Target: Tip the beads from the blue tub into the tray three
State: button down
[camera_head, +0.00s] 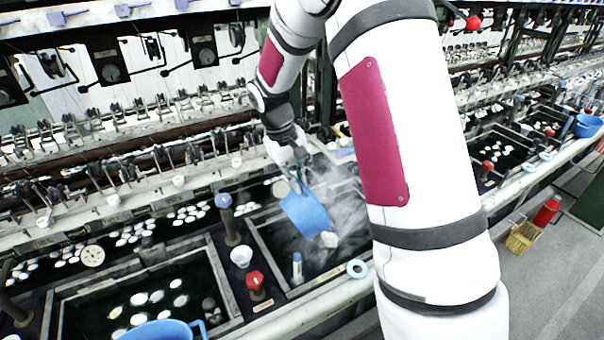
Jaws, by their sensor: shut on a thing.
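My gripper (292,172) is shut on a blue tub (304,213), holding it at its upper left side. The tub is strongly tilted above a dark, steaming basin (265,251) in the middle of the bench. Its inside is not visible, so I cannot tell whether beads are in it. A pale lump (329,239) shows just below the tub's lower right edge; I cannot tell whether it is beads or a cocoon. No readable number marks which basin is tray three.
Another blue tub (160,330) stands at the front left, by a basin with several white cocoons (157,297). A red knob (255,281), a white cup (241,257) and a blue-topped post (226,203) stand beside the middle basin. Reeling machinery lines the back.

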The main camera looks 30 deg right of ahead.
jog(key=a+f+m+h+b, duration=0.1)
jog(key=a+f+h+b, duration=0.7)
jog(key=a+f+h, duration=0.4)
jog(key=a+h, duration=0.2)
jog(key=a, duration=0.1)
jog(key=shift+s+b, duration=0.25)
jog(key=shift+b, duration=0.1)
